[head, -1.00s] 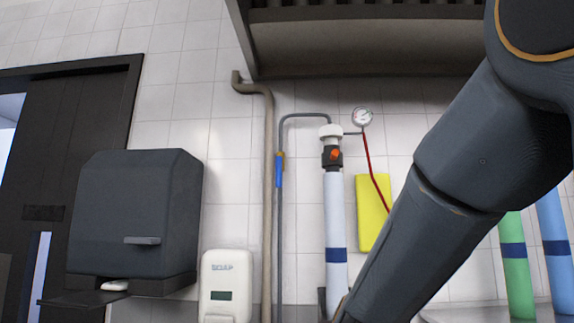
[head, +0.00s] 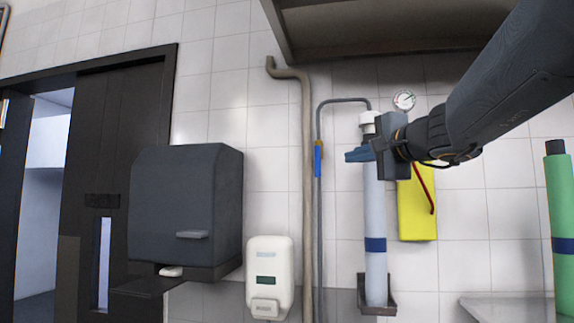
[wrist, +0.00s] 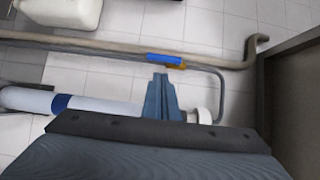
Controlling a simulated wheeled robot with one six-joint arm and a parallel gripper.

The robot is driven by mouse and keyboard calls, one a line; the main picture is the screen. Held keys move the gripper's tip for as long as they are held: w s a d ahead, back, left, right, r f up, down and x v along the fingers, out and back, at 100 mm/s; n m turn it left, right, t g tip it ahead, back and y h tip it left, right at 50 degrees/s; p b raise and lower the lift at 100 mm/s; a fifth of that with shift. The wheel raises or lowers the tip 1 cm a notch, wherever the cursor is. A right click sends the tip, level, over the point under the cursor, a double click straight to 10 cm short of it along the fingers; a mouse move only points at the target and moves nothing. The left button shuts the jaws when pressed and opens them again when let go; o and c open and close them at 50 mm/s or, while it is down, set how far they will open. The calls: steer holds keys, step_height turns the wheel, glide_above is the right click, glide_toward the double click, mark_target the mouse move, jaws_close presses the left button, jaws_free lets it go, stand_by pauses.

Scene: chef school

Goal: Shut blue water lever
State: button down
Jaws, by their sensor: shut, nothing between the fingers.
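The blue water lever (head: 318,160) is a small blue handle on a brass-coloured valve on the thin grey pipe, left of the white filter tube. It lies along the pipe, pointing down. In the wrist view the blue lever (wrist: 164,58) lies along its pipe, just beyond my fingertips. My gripper (head: 350,155) is shut and empty, with its blue-grey fingers pointing left toward the lever. A gap shows between fingertips and lever in the head view. In the wrist view my gripper (wrist: 161,78) is close to the lever; I cannot tell whether it touches.
A white filter tube (head: 375,215) stands behind my gripper. A thick beige pipe (head: 306,190) runs left of the lever. A soap dispenser (head: 268,265), a dark towel dispenser (head: 185,205), a gauge (head: 404,100) and an overhead hood (head: 390,35) are nearby.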

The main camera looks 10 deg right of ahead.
mark_target(320, 166)
steer(key=shift+w+a+f+b, duration=0.1)
steer(key=shift+w+b, duration=0.1)
steer(key=shift+b, duration=0.4)
steer(key=w+b, duration=0.1)
steer(key=b, duration=0.3)
steer(key=shift+w+a+f, duration=0.1)
steer(key=shift+a, duration=0.05)
steer(key=w+b, duration=0.1)
steer(key=b, duration=0.3)
steer(key=shift+a, duration=0.1)
steer(key=p+x, duration=0.1)
steer(key=x, duration=0.4)
steer(key=p+x, duration=0.2)
steer(key=x, duration=0.3)
steer(key=shift+w+a+r, duration=0.1)
steer(key=shift+w+r, duration=0.1)
steer(key=shift+w, duration=0.05)
steer(key=shift+w+a, duration=0.1)
steer(key=shift+w, duration=0.3)
steer(key=shift+w+f, duration=0.2)
steer(key=shift+b, duration=0.45)
